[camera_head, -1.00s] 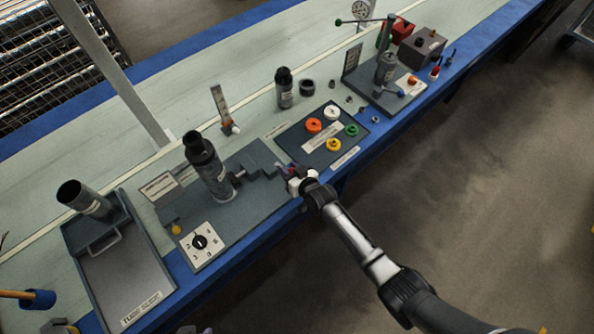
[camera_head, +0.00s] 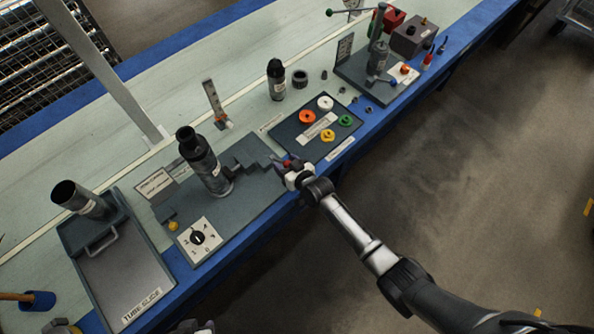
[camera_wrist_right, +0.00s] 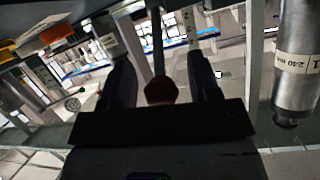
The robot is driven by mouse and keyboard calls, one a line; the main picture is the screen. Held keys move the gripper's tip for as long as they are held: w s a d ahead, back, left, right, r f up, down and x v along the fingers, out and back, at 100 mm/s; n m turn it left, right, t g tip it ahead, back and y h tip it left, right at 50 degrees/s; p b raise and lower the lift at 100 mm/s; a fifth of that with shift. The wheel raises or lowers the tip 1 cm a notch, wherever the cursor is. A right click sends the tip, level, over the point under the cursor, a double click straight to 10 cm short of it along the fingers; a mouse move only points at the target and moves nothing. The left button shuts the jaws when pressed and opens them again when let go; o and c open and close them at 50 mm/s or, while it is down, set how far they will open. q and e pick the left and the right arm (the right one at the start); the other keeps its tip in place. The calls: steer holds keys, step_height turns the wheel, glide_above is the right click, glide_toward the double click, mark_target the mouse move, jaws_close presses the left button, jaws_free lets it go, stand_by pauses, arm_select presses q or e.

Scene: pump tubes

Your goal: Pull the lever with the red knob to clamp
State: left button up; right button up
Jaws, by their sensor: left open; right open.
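The red knob (camera_wrist_right: 161,90) sits at the end of a dark lever rod (camera_wrist_right: 158,40) in the right wrist view. It lies between the two dark fingers of my right gripper (camera_wrist_right: 163,82), which are open, with gaps showing on both sides. In the head view my right gripper (camera_head: 288,166) is at the right end of the dark clamp fixture (camera_head: 245,200), and the knob is mostly hidden there. A metal tube with a black top (camera_head: 205,165) stands upright in the fixture. My left gripper (camera_head: 190,328) shows only as a sliver at the bottom edge.
A tray labelled tube slide (camera_head: 120,285) with a dark tube is at left. A dial plate (camera_head: 198,238) is on the fixture's front. A panel with coloured rings (camera_head: 300,145) and a press station (camera_head: 375,70) are beyond my right gripper. The blue bench edge runs below my right gripper.

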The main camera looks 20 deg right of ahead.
steer(key=p+v, duration=0.3)
steer(key=v, duration=1)
steer(key=shift+p, duration=0.4)
steer(key=shift+s+f, duration=0.1)
steer(key=shift+s, duration=0.05)
